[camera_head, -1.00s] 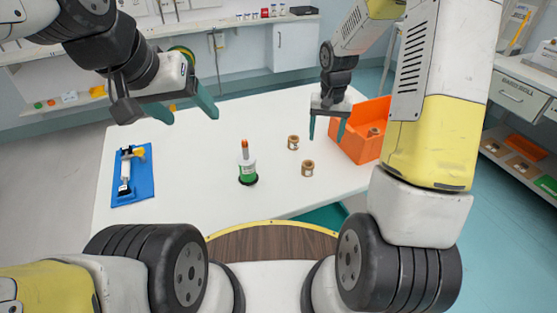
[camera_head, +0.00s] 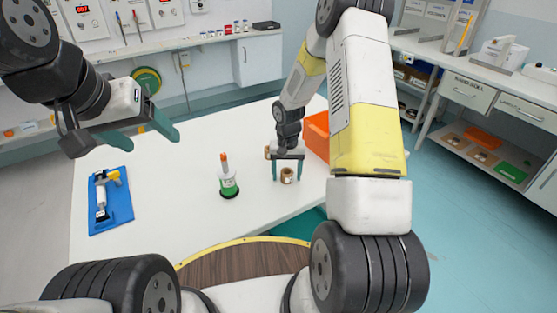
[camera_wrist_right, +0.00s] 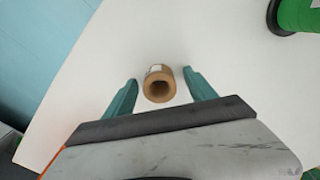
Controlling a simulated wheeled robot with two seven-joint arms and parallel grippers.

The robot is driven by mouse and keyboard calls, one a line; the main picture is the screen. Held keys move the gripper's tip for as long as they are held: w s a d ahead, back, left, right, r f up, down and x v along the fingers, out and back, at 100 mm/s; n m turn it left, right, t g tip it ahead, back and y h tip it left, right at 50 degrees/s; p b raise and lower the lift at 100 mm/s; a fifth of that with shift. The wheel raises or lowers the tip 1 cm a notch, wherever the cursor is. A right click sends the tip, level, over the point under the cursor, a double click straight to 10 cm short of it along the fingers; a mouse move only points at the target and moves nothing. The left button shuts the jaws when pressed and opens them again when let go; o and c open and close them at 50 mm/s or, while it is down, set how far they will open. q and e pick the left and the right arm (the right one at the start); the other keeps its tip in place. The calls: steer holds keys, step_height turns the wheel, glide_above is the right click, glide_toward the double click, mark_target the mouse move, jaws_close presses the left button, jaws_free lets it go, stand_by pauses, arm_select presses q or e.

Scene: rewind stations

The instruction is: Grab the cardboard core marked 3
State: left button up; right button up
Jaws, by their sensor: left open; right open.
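A brown cardboard core (camera_head: 287,175) stands upright on the white table, and it also shows in the right wrist view (camera_wrist_right: 159,84) with a pale label on its side; I cannot read a number there. My right gripper (camera_head: 288,172) is open, with its teal fingers on either side of this core, apart from it. In the right wrist view the right gripper (camera_wrist_right: 160,92) has a gap on both sides of the core. A second core (camera_head: 267,153) is partly hidden behind the right gripper. My left gripper (camera_head: 148,140) is open and empty above the table's left part.
A green spool on a spindle with an orange top (camera_head: 228,183) stands left of the cores. A blue mat (camera_head: 124,206) with a white and yellow tool lies at the left. An orange bin (camera_head: 316,135) stands behind my right arm. The table (camera_head: 175,200) is clear between mat and spool.

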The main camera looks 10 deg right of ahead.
steer(key=c, duration=1.4)
steer(key=shift+r, duration=0.1)
